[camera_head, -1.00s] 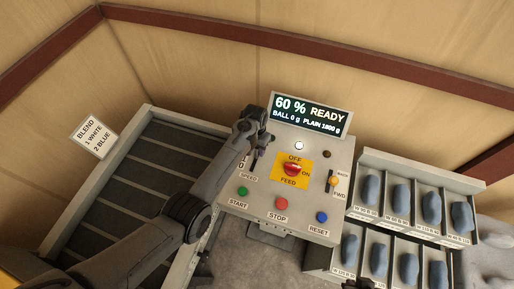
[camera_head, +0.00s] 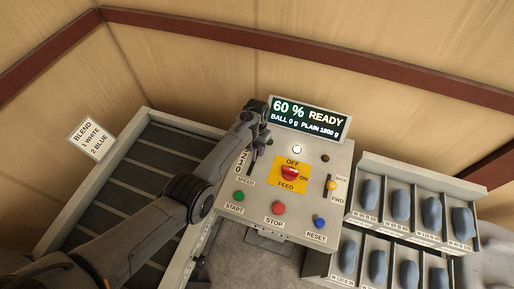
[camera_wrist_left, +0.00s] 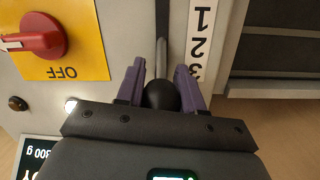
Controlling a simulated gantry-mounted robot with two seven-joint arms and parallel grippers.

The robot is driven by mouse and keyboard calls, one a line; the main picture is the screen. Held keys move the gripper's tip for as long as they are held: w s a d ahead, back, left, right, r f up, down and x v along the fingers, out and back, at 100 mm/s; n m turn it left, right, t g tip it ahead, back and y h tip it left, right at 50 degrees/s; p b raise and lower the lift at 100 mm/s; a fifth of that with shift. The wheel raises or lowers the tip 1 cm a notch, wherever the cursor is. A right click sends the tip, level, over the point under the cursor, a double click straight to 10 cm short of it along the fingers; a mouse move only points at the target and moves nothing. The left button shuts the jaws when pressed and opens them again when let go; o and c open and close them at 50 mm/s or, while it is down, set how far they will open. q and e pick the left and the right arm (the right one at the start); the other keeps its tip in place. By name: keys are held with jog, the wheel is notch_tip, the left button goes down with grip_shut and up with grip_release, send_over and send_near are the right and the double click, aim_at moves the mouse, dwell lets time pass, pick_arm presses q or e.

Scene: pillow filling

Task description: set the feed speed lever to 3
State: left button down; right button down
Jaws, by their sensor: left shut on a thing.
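The control panel (camera_head: 257,205) stands in the middle of the head view. Its speed lever has a black ball knob (camera_wrist_left: 162,96). My left gripper (camera_head: 262,138) is shut on this knob, with a purple finger on each side in the left wrist view (camera_wrist_left: 162,84). The speed scale (camera_wrist_left: 200,45) beside the slot shows 1, 2 and a partly covered 3. The knob is at the 3 end, close to the 3; its exact alignment is hard to tell. In the head view the arm and gripper hide the 3 and the knob. My right gripper is not in view.
The display (camera_head: 309,118) reads 60 % READY. A red feed knob (camera_head: 290,174), a green start button (camera_head: 239,196), a red stop button (camera_head: 278,208) and a blue reset button (camera_head: 319,223) are on the panel. Racks of blue-grey pieces (camera_head: 401,200) stand at the right.

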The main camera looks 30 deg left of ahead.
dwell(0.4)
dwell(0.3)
pick_arm(q)
jog(key=c, duration=0.8)
grip_release()
jog(key=shift+a, duration=0.1)
jog(key=shift+r, duration=0.1)
jog(key=r+p, duration=0.2)
jog(key=r, duration=0.1)
jog(key=r+p, duration=0.3)
jog(key=r, duration=0.1)
jog(key=w+r+p, duration=0.1)
jog(key=r+p, duration=0.2)
jog(key=shift+w+a+r, duration=0.1)
jog(key=shift+a+r, duration=0.1)
jog(key=shift+r, duration=0.1)
jog(key=shift+f, duration=0.1)
